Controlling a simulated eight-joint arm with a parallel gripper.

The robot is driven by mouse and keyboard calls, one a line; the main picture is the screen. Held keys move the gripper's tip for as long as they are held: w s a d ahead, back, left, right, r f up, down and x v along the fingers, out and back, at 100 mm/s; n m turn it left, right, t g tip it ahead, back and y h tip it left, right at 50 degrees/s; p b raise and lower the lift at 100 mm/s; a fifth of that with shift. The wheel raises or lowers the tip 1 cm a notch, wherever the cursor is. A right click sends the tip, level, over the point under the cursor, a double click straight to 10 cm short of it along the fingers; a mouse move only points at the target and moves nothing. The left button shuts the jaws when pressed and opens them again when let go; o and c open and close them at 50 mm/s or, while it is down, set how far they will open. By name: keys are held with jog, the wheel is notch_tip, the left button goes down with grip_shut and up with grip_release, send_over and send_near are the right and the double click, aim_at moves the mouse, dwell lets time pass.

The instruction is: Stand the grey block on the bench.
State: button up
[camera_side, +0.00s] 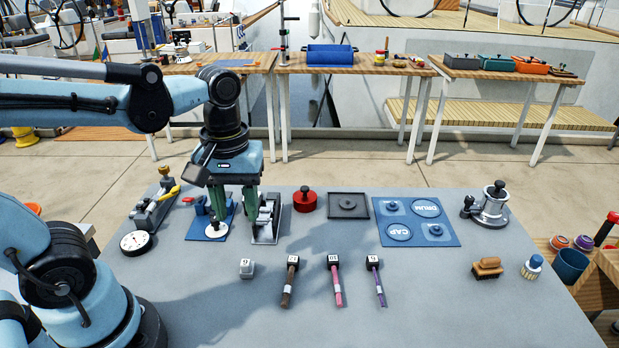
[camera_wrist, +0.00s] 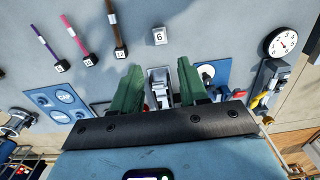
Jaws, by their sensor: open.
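A small light grey block (camera_side: 247,268) marked 6 sits on the grey bench (camera_side: 430,290), in front of my gripper. It also shows in the wrist view (camera_wrist: 159,36), near the top centre, apart from the fingers. My gripper (camera_side: 234,208) has green fingers pointing down, spread apart above the back left of the bench. In the wrist view my gripper (camera_wrist: 158,90) frames a grey channel-shaped fixture (camera_wrist: 160,74) holding pale stepped pieces. That fixture also shows in the side view (camera_side: 266,219). I see nothing held between the fingers.
A blue plate with a white disc (camera_side: 217,230) lies by the left finger. A dial gauge (camera_side: 135,242) is farther left. Several labelled sticks (camera_side: 335,280) lie right of the block. A red round pot (camera_side: 305,200) and blue board (camera_side: 415,221) stand behind.

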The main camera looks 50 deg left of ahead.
jog(key=w+m+t, duration=0.1)
jog(key=m+t, duration=0.1)
jog(key=m, duration=0.1)
jog(key=w+m+t, duration=0.1)
jog(key=m+t, duration=0.1)
jog(key=m, duration=0.1)
jog(key=w+m+t, duration=0.2)
jog(key=m+t, duration=0.1)
jog(key=shift+a, duration=0.25)
